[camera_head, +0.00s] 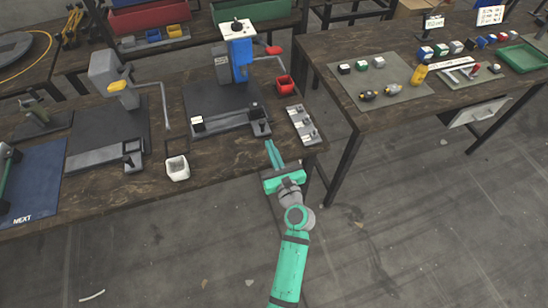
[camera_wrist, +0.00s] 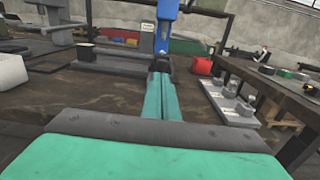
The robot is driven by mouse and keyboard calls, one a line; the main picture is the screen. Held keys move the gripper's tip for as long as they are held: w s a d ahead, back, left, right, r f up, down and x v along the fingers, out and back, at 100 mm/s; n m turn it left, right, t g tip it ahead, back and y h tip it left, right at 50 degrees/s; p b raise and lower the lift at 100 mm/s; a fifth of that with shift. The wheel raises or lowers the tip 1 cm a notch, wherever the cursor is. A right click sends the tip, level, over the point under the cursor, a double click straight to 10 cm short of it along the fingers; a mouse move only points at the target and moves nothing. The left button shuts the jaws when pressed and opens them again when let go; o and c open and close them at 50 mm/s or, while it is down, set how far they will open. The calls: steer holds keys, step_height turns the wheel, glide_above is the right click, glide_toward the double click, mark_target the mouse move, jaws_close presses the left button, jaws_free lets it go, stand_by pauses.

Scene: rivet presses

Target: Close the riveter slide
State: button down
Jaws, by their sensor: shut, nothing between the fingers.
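The blue riveter (camera_head: 239,65) stands on the dark base plate at the right part of the left table. It also shows in the wrist view (camera_wrist: 166,28) straight beyond my fingers. Its slide (camera_head: 229,123) is a grey rail along the front edge of the base, with a white-labelled block at its left and a dark block (camera_head: 260,121) at its right end. My green gripper (camera_head: 269,145) is shut and empty. Its fingertips (camera_wrist: 160,75) point at the dark block at the slide's right end. I cannot tell whether they touch it.
A grey press (camera_head: 108,75) with a yellow handle stands to the left. A white cup (camera_head: 177,168) sits near the front edge, a red bin (camera_head: 285,85) behind right, and a grey fixture tray (camera_head: 302,125) right of my fingers. A second table (camera_head: 400,115) stands at right.

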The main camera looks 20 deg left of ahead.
mark_target(263, 126)
steer(key=x, duration=0.6)
steer(key=shift+w, duration=0.25)
